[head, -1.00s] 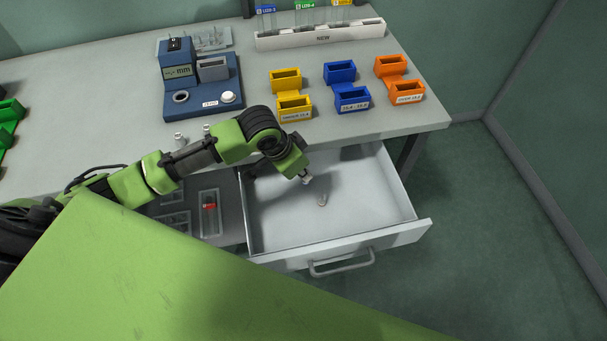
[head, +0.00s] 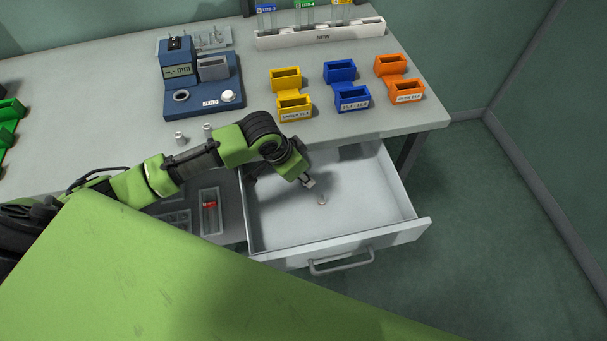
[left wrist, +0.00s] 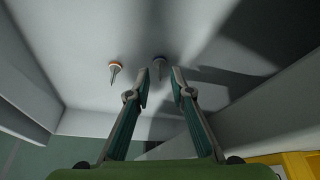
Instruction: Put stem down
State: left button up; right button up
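My left gripper (head: 309,184) is over the inside of the open white drawer (head: 360,215). In the left wrist view its two fingers (left wrist: 160,76) are apart, with a clear gap between the tips. A small grey stem (left wrist: 160,66) shows in that gap, in shadow, touching neither finger as far as I can see. Another small stem with an orange-rimmed head (left wrist: 115,67) stands on the drawer floor to the left of the fingers. One stem (head: 321,200) shows in the head view, just right of and below the gripper. My right gripper is not in view.
Yellow (head: 293,104), blue (head: 352,98) and orange (head: 405,92) bins stand on the bench, behind the drawer. A blue measuring device (head: 203,88) is at the back left. Two small metal parts (head: 180,138) stand near the bench edge. The drawer's front wall (head: 345,247) borders the free drawer floor.

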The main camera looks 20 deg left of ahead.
pick_arm(q)
jog(key=v, duration=1.2)
